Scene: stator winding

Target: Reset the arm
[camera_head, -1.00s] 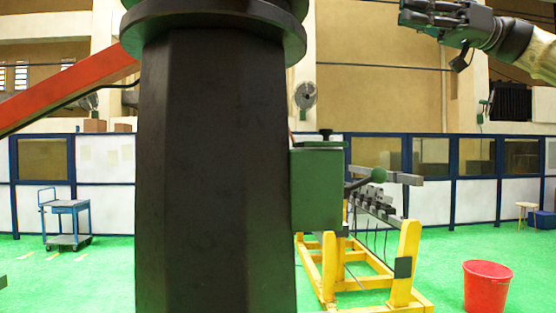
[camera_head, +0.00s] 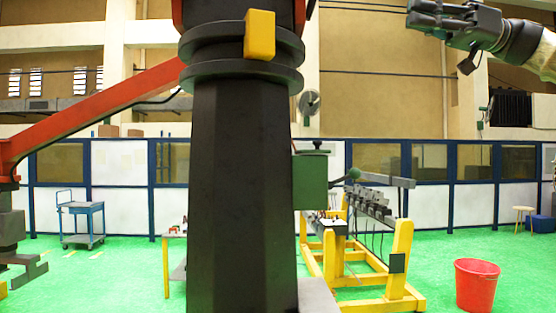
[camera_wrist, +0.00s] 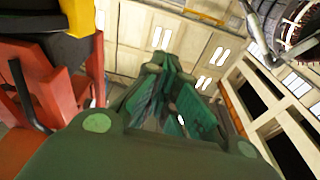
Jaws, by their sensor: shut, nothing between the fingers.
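My gripper (camera_head: 420,15) is at the upper right of the head view, at the end of my raised arm. It is dark, roughly level and points left, with the wall behind it. In the wrist view my gripper (camera_wrist: 168,80) shows as green fingers drawn together, pointing toward the ceiling. It is shut with nothing held. Most of my arm is outside the head view.
A dark pillar (camera_head: 240,200) with a red beam (camera_head: 95,108) stands close ahead. Behind it are a yellow-legged stand (camera_head: 400,265), a red bucket (camera_head: 477,286) and a blue cart (camera_head: 82,215). Green floor (camera_head: 440,275) is open around the bucket.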

